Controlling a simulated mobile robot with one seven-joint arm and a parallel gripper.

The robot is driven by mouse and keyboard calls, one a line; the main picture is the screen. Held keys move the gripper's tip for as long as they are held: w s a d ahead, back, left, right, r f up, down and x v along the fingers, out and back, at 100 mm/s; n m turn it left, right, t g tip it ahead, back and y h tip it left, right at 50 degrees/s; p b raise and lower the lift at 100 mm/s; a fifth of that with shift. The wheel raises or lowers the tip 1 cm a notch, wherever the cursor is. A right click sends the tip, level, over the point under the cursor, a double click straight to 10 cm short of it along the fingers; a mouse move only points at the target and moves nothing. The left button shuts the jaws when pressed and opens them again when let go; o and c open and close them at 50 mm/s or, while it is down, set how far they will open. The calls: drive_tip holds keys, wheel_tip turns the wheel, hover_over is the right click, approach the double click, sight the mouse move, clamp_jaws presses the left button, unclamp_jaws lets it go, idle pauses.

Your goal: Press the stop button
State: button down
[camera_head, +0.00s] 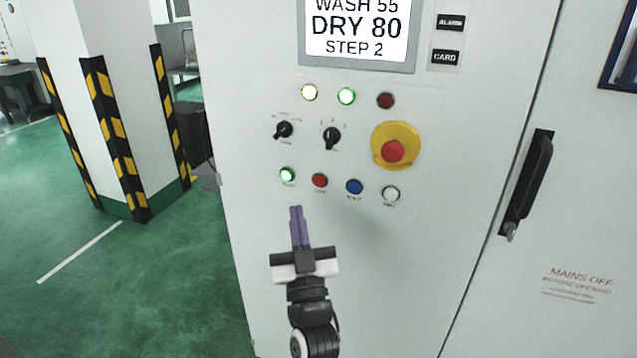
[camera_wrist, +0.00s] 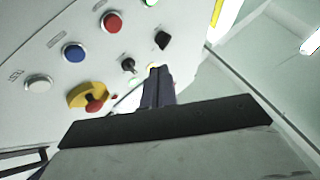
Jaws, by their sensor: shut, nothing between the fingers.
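A small round red button (camera_head: 319,180) sits in the bottom row of the panel, between a lit green button (camera_head: 287,174) and a blue button (camera_head: 354,187). Its label is too small to read. A red mushroom button (camera_head: 393,150) stands on a yellow disc above and right. In the wrist view the small red button (camera_wrist: 112,22) is at the top and the mushroom button (camera_wrist: 95,103) is lower left. My gripper (camera_head: 296,208) is shut and empty, its purple fingers pointing up, appearing just below the green button. Its fingertips (camera_wrist: 157,70) also show in the wrist view. I cannot tell their distance from the panel.
A white button (camera_head: 391,194) ends the bottom row. Two black selector knobs (camera_head: 332,137) and several lamps (camera_head: 346,96) sit above, under a display (camera_head: 357,30). A black door handle (camera_head: 526,185) sticks out at right. A striped pillar (camera_head: 120,130) stands left on green floor.

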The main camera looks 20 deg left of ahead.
sight(319, 181)
drive_tip(key=shift+w+d+b, duration=0.15)
drive_tip(key=shift+w+b, duration=2.45)
drive_tip(key=shift+w, duration=1.5)
drive_tip(key=shift+w, duration=0.1)
drive_tip(key=shift+w+b, duration=0.35)
drive_tip(key=shift+b, duration=0.05)
drive_tip(key=shift+w+b, duration=0.35)
drive_tip(key=shift+w, duration=0.05)
drive_tip(key=shift+s+p, duration=0.3)
drive_tip(key=shift+s, duration=0.55)
